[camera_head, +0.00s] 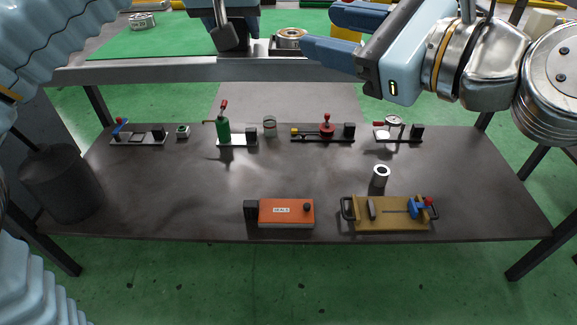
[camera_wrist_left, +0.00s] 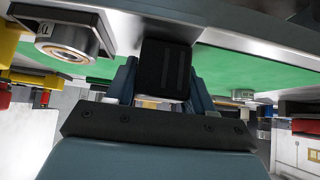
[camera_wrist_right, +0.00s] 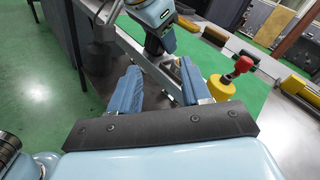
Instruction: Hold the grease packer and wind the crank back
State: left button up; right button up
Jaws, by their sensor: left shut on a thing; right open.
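The grease packer, as far as I can tell, is the unit on the far bench with a silver bearing-like ring (camera_head: 290,36), also in the left wrist view (camera_wrist_left: 66,50). My left gripper (camera_head: 226,36) is shut on its dark block (camera_wrist_left: 165,68). A yellow body (camera_wrist_right: 222,88) with a red knob (camera_wrist_right: 243,64), probably the crank handle, stands at the right in the right wrist view. In the head view the yellow body (camera_head: 346,27) is partly hidden behind my right gripper (camera_head: 318,31). The right gripper is open and empty, its fingers left of the red knob in its wrist view.
The far bench has a green top (camera_head: 165,40) and a grey front beam (camera_head: 150,72). A round metal part (camera_head: 142,21) lies at its left. The near dark table (camera_head: 200,190) carries several small fixtures, an orange box (camera_head: 286,212) and a yellow tray (camera_head: 385,222).

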jog(key=s+a+f+n+g, duration=0.2)
jog(key=a+f+n+g, duration=0.2)
jog(key=a+f+n, duration=0.45)
jog(key=w+d+f+n+h, duration=0.1)
jog(key=w+f, duration=0.3)
jog(key=f, duration=0.4)
jog(key=w+d+f+h, duration=0.1)
jog(key=w+f, duration=0.3)
jog(key=f, duration=0.4)
jog(key=w+d+f+n+g+h, duration=0.1)
jog(key=w+f+h, duration=0.1)
jog(key=w+f, duration=0.3)
notch_tip(320, 180, down, 3)
jog(key=shift+r+n+h, duration=0.1)
jog(key=shift+n+h, duration=0.2)
jog(key=shift+n, duration=0.05)
